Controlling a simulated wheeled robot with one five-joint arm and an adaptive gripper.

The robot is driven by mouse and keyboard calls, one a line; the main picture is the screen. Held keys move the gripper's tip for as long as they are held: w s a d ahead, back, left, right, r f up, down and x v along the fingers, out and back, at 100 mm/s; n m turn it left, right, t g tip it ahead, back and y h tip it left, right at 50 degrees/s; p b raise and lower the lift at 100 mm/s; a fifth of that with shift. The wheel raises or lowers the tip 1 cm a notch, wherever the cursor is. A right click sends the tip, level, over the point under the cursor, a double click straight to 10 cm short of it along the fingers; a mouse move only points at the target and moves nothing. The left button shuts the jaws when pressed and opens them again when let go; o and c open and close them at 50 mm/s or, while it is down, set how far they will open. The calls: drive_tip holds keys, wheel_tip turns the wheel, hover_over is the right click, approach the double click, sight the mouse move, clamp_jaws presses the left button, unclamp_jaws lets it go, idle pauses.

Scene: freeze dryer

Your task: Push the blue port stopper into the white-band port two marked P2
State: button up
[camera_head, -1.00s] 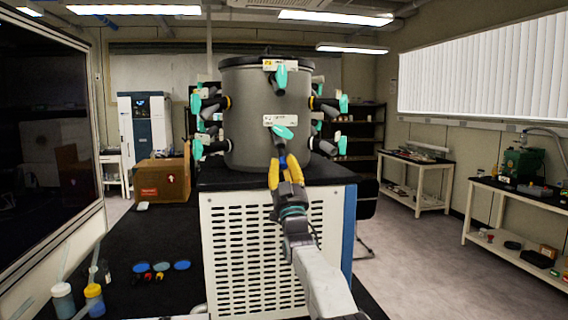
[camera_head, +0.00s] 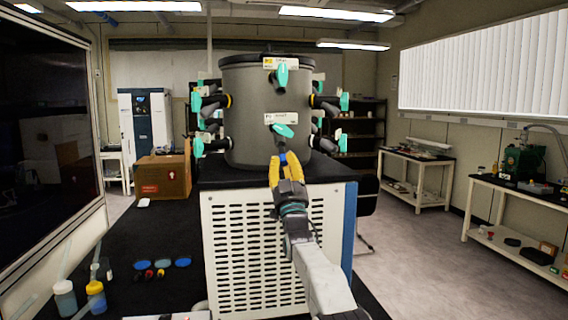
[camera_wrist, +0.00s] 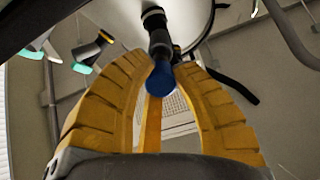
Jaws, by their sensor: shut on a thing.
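My gripper (camera_head: 287,172) has yellow fingers and is shut on the blue port stopper (camera_wrist: 160,80), whose round end shows between the fingertips in the wrist view. In the wrist view the stopper lines up with the end of a black port tube (camera_wrist: 155,30). I cannot tell whether it is inside the tube or only touching its mouth. In the head view the fingers reach the lower front port (camera_head: 281,146) of the grey drum (camera_head: 248,100), below a teal valve handle (camera_head: 284,130) and a white label (camera_head: 281,118). The label's text is too small to read.
More black ports with teal handles, such as the right one (camera_head: 325,103), stick out around the drum. The drum stands on a white vented cabinet (camera_head: 230,250). Blue discs (camera_head: 162,263), bottles (camera_head: 95,297) and a cardboard box (camera_head: 163,177) are on the black bench at left.

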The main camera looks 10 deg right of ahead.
sight(282, 153)
drive_tip(key=shift+p+x, duration=1.7)
drive_tip(key=shift+p, duration=2.75)
idle(1.8)
drive_tip(key=o, duration=1.1)
drive_tip(key=shift+c, duration=0.2)
drive_tip(key=shift+f, duration=0.1)
drive_tip(key=shift+s+f, duration=0.4)
drive_tip(key=v, duration=1)
drive_tip(key=shift+s, duration=0.35)
